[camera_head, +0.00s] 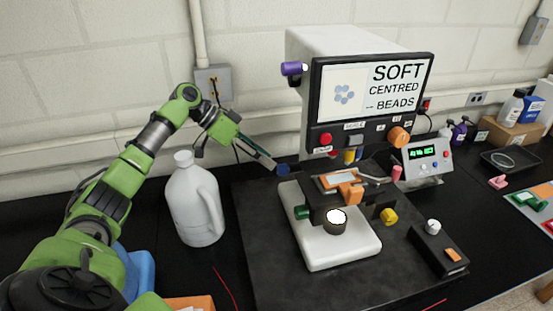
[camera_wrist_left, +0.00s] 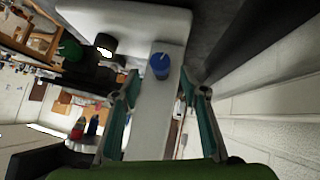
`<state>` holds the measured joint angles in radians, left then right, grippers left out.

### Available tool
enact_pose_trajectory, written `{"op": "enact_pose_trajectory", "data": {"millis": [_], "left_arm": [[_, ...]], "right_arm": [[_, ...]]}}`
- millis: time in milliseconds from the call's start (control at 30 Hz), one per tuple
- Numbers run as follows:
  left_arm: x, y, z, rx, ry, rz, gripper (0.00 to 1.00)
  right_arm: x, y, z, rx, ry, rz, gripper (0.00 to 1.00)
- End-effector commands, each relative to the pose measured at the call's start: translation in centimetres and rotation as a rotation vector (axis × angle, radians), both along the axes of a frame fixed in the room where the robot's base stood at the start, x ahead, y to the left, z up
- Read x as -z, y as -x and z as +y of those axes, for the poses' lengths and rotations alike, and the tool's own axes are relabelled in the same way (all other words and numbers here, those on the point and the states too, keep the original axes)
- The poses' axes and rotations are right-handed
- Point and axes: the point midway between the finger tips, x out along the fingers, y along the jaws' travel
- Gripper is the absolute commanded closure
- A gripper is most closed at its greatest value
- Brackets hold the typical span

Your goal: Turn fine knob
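No label in view shows which knob is the fine knob. A blue knob (camera_head: 283,170) sits at the left side of the microscope-like instrument (camera_head: 330,250). My left gripper (camera_head: 270,165) is right beside this knob at its upper left. In the left wrist view the blue knob (camera_wrist_left: 160,66) lies ahead, in line with the gap between the two teal fingers of my left gripper (camera_wrist_left: 160,92). The fingers are apart and hold nothing; I cannot tell whether they touch the knob. A green knob (camera_head: 302,212) and a yellow knob (camera_head: 389,216) are lower on the instrument. My right gripper is not visible.
A white jug (camera_head: 193,200) stands left of the instrument, below my left forearm. A screen (camera_head: 368,88) with a purple knob (camera_head: 293,68) and an orange knob (camera_head: 399,137) rises behind. A small display box (camera_head: 428,160) and a black box (camera_head: 438,250) stand to the right.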

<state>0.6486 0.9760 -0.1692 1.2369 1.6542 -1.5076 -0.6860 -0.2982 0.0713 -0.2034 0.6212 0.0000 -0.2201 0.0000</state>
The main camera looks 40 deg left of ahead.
Motion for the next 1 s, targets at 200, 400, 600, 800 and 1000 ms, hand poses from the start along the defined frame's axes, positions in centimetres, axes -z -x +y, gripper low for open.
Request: {"op": "enact_pose_trajectory", "data": {"millis": [200,400,600,800,1000], "left_arm": [[2.2,-1.5,-2.2,-0.001,0.002,0.002,0.60],[3.3,-2.0,-2.9,-0.001,-0.001,0.001,0.60],[3.5,-2.1,-2.9,-0.002,-0.002,0.001,0.60],[3.5,-2.0,-2.9,-0.002,-0.001,0.000,0.91],[3.5,-2.0,-2.9,-0.002,-0.002,-0.001,0.98]], "right_arm": [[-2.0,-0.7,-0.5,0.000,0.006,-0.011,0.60],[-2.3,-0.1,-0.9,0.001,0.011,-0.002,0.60],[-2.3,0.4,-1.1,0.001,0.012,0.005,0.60],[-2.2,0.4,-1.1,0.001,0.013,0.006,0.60],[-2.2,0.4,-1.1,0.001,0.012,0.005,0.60]]}}
